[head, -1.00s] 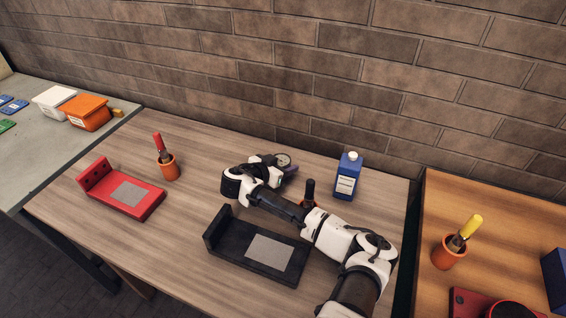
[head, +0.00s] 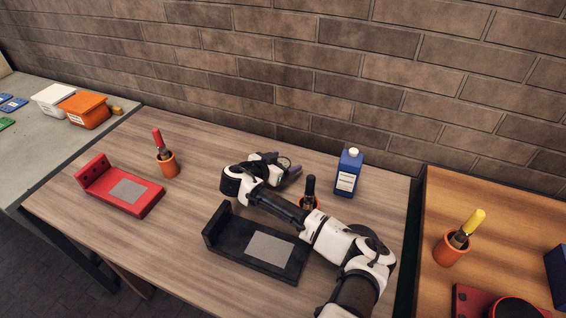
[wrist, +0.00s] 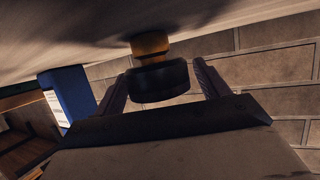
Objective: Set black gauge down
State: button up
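The black gauge (wrist: 158,82) has a round dark body and a brass stem. In the wrist view, its stem meets the wooden table surface, which shows at the top of the tilted picture. My gripper (wrist: 160,72) has one finger on each side of the gauge, with narrow gaps showing beside the body, so it looks open. In the head view, the gauge (head: 284,162) is small and partly hidden by my gripper (head: 283,168), near the back of the wooden table (head: 215,145).
A blue bottle (head: 348,172) stands right of my gripper. A black fixture (head: 262,250) lies in front, and a brush pot (head: 308,203) stands beside my arm. A red fixture (head: 120,190) and another brush pot (head: 166,164) are left. The table between is clear.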

aim_at(281, 163)
jog(key=shift+s+f, duration=0.15)
jog(key=shift+f, duration=0.4)
jog(key=shift+r+p, duration=0.4)
jog(key=shift+p, duration=0.1)
jog(key=b+v, duration=0.1)
jog(key=v, duration=0.2)
jog(key=b+v, duration=0.1)
jog(key=v, duration=0.2)
jog(key=shift+s+a+r, duration=0.1)
jog(key=shift+a+r, duration=0.15)
jog(key=shift+r, duration=0.15)
jog(key=shift+s+a+r, duration=0.15)
jog(key=shift+s+r, duration=0.1)
jog(key=shift+r, duration=0.05)
